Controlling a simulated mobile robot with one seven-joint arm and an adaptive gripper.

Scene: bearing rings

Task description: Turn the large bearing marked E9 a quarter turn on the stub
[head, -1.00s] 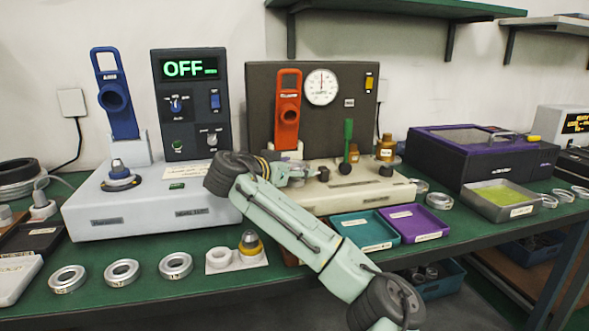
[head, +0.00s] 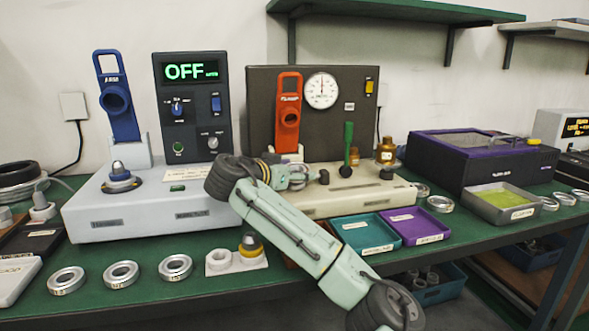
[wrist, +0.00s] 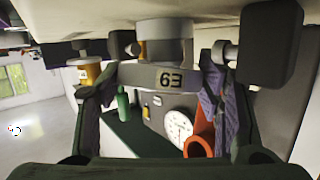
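The large bearing is a grey steel ring that sits at the front of the beige press base, at my gripper's tip in the head view (head: 297,183). In the wrist view the bearing (wrist: 165,55) fills the gap between the fingers, and its E9 plate (wrist: 170,78) reads upside down. My gripper (wrist: 160,85) has a finger against each side of the ring and looks shut on it; it also shows in the head view (head: 283,176).
Black knobs (head: 345,172) and a green lever (head: 348,145) stand right of my gripper. An orange tool (head: 288,115) stands behind it. A teal tray (head: 365,245) and a purple tray (head: 430,239) lie in front. Several loose rings (head: 121,274) lie at the front left.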

